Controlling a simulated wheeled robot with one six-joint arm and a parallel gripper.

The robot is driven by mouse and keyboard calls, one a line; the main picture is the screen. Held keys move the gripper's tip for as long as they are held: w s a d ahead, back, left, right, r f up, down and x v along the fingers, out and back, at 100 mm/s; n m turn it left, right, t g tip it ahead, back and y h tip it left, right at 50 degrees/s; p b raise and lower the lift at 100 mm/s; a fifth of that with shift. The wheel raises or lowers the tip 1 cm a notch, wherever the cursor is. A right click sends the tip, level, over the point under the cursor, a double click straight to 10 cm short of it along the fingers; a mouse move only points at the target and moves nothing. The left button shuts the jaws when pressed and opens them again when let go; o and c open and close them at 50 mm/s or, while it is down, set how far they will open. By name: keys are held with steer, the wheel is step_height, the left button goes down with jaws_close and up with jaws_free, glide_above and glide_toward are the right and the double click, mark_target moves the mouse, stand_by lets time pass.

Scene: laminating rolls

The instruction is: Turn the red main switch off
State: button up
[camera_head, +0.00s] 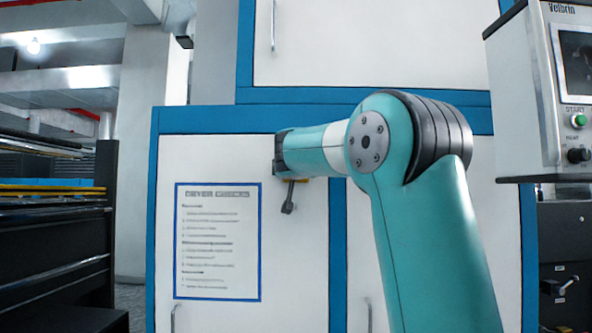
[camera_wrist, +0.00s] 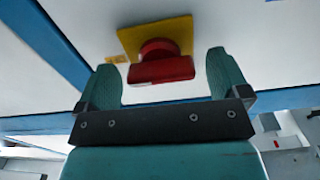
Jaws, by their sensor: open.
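The red main switch (camera_wrist: 161,68) shows in the wrist view, mounted on a yellow plate (camera_wrist: 130,42) on a white panel. It has a round red base and a bar-shaped handle lying nearly level across that picture. My gripper (camera_wrist: 162,64) is open, with one teal finger on each side of the switch and a gap on both sides. I cannot tell how deep the fingers reach around the handle. In the head view my gripper (camera_head: 283,165) is at the white cabinet front, and my arm hides the red switch there.
The white cabinet (camera_head: 215,155) has blue frames and a printed sheet (camera_head: 218,242) left of my arm. A control box (camera_head: 530,100) with a screen and green START button juts out at right. A dark rack (camera_head: 55,240) stands at left. A dark lever-like piece (camera_head: 288,203) hangs below my gripper.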

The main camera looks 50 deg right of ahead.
steer(key=b+v, duration=0.3)
steer(key=v, duration=1.4)
steer(key=shift+s, duration=0.2)
steer(key=shift+a, duration=0.15)
steer(key=w+a+f+n+y+p, duration=0.2)
steer(key=a+f+n+y+p, duration=0.1)
steer(key=a+f+n+y, duration=0.35)
steer(key=w+a+f+n+y+p, duration=0.3)
steer(key=a+f+y, duration=0.2)
steer(key=a+f, duration=0.4)
steer(key=s+a+f+n+g+y+p, duration=0.2)
steer(key=s+a+f+n+g+y, duration=0.1)
steer(key=s+a, duration=0.5)
steer(key=s+a+f+n+g+y+p, duration=0.3)
steer(key=s+a+f+g, duration=0.4)
steer(key=s, duration=0.6)
steer(key=shift+a+f+n+g, duration=0.4)
steer(key=shift+a+n+g, duration=0.45)
steer(key=shift+a, duration=0.25)
